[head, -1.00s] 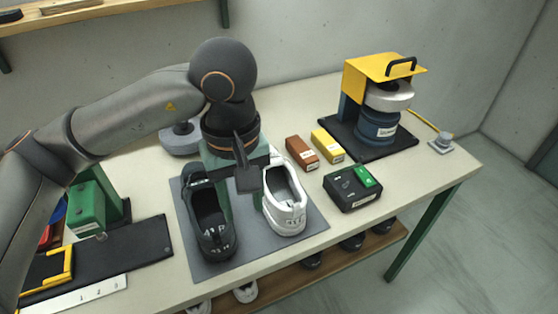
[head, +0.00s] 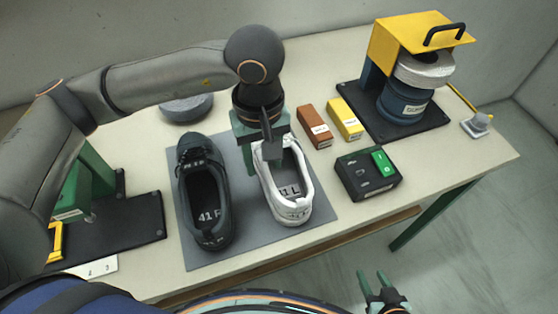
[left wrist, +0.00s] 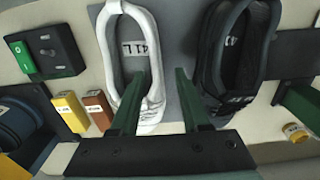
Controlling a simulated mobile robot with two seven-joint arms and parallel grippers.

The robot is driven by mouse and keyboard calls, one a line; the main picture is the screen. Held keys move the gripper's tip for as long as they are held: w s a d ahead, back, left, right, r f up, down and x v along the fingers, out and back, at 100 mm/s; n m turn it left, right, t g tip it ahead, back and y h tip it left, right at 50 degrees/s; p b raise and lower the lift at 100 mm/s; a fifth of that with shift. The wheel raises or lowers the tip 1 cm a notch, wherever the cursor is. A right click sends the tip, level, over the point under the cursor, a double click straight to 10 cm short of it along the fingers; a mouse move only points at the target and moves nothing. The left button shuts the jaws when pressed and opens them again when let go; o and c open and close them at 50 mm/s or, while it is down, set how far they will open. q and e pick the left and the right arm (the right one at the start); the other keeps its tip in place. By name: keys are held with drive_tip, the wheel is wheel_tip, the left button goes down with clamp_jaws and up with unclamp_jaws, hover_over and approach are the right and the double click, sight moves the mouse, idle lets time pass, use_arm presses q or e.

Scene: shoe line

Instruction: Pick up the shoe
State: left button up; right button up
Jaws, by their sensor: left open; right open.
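A white shoe (head: 296,212) and a black shoe (head: 210,238) stand side by side on a grey mat (head: 204,258), heels toward me; the white one is on the right. Both show in the left wrist view, the white shoe (left wrist: 108,24) left and the black shoe (left wrist: 208,55) right. My left gripper (head: 266,158) is open and points down over the white shoe's front part, partly hiding it. In the left wrist view one finger overlaps the white shoe's inner rim and the other is over the gap between the shoes; contact cannot be told. My right gripper (head: 380,283) is open and empty, beyond the table's front edge.
Brown (head: 314,128) and yellow (head: 345,119) boxes and a black box with a green switch (head: 368,174) stand right of the mat. A yellow-topped press (head: 405,75) stands behind them. A grey round object (head: 187,108) lies behind the black shoe.

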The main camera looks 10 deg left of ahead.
sight(266, 173)
use_arm(q)
drive_tip(key=shift+w+f+p, duration=0.15)
drive_tip(key=shift+f+p, duration=0.15)
drive_tip(key=shift+f, duration=1.1)
drive_tip(key=shift+w+f+p, duration=0.15)
drive_tip(key=shift+f+p, duration=0.15)
drive_tip(key=shift+f, duration=1.05)
drive_tip(key=shift+c, duration=0.3)
drive_tip(key=shift+d, duration=0.1)
clamp_jaws()
drive_tip(key=shift+r, duration=0.1)
